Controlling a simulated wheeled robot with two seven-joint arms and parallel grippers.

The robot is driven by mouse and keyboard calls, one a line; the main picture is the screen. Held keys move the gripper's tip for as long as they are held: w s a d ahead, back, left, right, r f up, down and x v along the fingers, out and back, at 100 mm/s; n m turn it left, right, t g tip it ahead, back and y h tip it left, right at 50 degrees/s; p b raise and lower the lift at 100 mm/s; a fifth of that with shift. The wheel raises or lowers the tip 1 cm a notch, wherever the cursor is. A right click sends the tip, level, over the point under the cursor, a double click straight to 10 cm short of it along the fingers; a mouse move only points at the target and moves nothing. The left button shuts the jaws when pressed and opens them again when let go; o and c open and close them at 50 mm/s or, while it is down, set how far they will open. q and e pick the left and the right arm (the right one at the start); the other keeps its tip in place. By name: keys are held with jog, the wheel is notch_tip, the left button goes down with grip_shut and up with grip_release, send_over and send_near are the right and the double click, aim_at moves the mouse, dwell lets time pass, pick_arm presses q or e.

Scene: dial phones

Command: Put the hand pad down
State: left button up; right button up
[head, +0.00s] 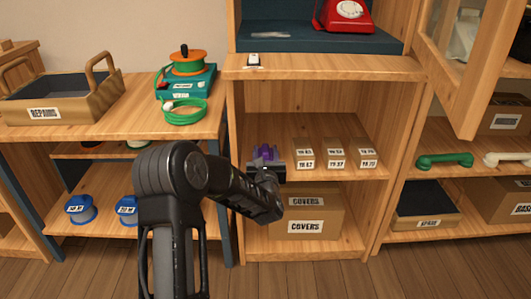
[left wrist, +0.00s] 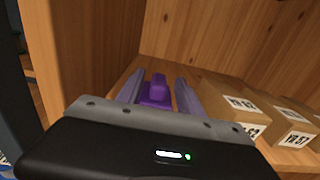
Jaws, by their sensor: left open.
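The hand pad, a small purple block with a raised knob (left wrist: 156,92), sits on the middle shelf of the wooden cabinet. In the head view the purple pad (head: 265,152) shows at the left end of that shelf, partly hidden by my gripper. My left gripper (head: 266,160) reaches into the shelf opening. In the left wrist view its two fingers (left wrist: 160,92) are open, one on each side of the pad. Whether a finger touches the pad I cannot tell. My right gripper is not in view.
Small labelled boxes (head: 335,158) stand on the shelf right of my gripper. The cabinet's left side wall is close to the gripper. A COVERS box (head: 318,226) is below. A red phone (head: 345,14) sits above. An open door (head: 462,60) hangs at upper right.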

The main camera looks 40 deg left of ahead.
pick_arm(q)
jog(key=shift+r, duration=0.1)
jog(key=v, duration=1.2)
jog(key=shift+p, duration=0.3)
